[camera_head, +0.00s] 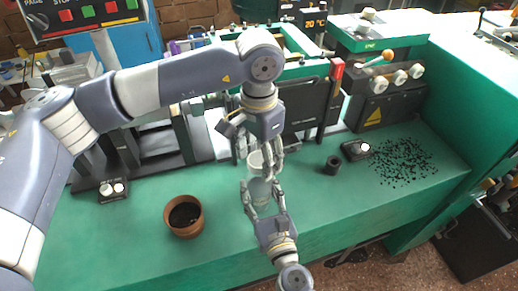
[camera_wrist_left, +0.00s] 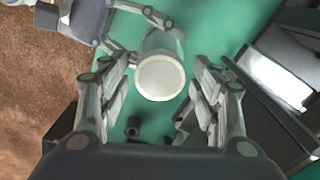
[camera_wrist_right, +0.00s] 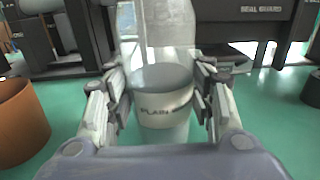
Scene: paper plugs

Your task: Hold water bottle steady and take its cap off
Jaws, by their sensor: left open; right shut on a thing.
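The water bottle (camera_head: 259,190) stands upright on the green bench, pale and see-through, with a band lettered "PLAIN" in the right wrist view (camera_wrist_right: 163,112). My right gripper (camera_head: 262,198) is shut on its side, a finger on each side. My left gripper (camera_head: 262,160) points down over the bottle's top. It is open, with its fingers apart on either side of the round white top, which looks like the cap (camera_wrist_left: 160,77). In the left wrist view the fingers look clear of it.
An orange-brown pot (camera_head: 185,232) with dark contents stands to the left. A small black cylinder (camera_head: 333,165) and scattered black bits (camera_head: 402,160) lie to the right. Dark machine frames stand behind the bottle. The green bench (camera_head: 130,245) is bare at front left.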

